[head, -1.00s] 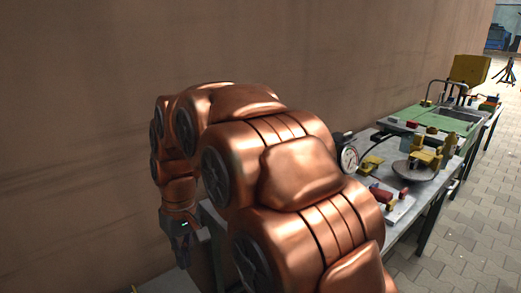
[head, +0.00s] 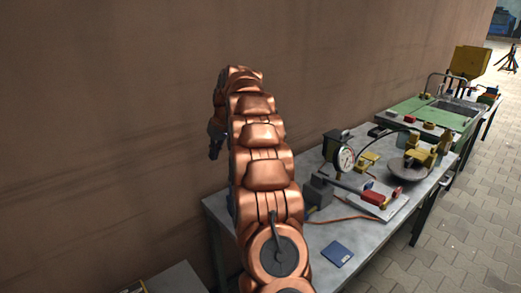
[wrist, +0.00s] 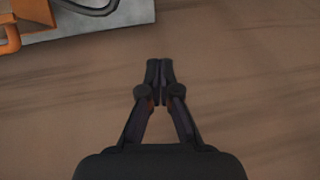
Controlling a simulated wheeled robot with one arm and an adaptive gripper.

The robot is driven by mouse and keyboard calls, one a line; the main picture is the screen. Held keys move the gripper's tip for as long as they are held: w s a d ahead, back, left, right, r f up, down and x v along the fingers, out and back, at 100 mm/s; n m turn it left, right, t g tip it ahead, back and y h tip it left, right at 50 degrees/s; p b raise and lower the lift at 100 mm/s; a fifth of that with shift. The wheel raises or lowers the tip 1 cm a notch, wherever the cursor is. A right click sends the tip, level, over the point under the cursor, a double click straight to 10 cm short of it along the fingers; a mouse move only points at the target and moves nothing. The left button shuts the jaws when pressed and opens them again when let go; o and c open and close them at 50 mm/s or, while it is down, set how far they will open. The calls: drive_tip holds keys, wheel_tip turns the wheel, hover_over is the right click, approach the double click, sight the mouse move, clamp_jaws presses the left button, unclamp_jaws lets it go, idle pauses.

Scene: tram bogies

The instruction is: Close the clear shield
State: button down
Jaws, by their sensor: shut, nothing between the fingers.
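I cannot make out the clear shield in the head view or the wrist view. My gripper (head: 214,153) points down beside the brown wall, left of my raised copper-coloured arm, and is apart from the tables. In the wrist view, my gripper (wrist: 160,65) has its two dark fingers together with nothing between them. The plain brown surface lies behind them.
A grey workbench (head: 336,228) holds a dial gauge (head: 345,159), a red-ended tool (head: 374,197), a round plate (head: 409,171) and a blue pad (head: 338,254). A green sink table (head: 405,108) stands behind. Tiled floor (head: 460,235) is open at right.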

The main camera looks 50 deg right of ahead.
drive_tip(key=d+t+h+p, duration=0.2)
drive_tip(key=d+p, duration=0.3)
drive_tip(key=d, duration=1.8)
drive_tip(key=p+x, duration=0.5)
drive_tip(key=x, duration=0.5)
drive_tip(key=shift+s+f, duration=0.25)
drive_tip(key=shift+f, duration=0.05)
drive_tip(key=b, duration=0.3)
drive_tip(key=shift+s+a+f+b, duration=0.1)
drive_tip(key=shift+s+f+b, duration=0.1)
drive_tip(key=shift+s+b, duration=0.2)
drive_tip(key=shift+s+a+b, duration=0.1)
drive_tip(key=shift+s+b, duration=0.05)
drive_tip(key=shift+b, duration=0.6)
drive_tip(key=shift+s+r+b, duration=0.25)
drive_tip(key=shift+s+b, duration=0.45)
drive_tip(key=shift+b, duration=0.15)
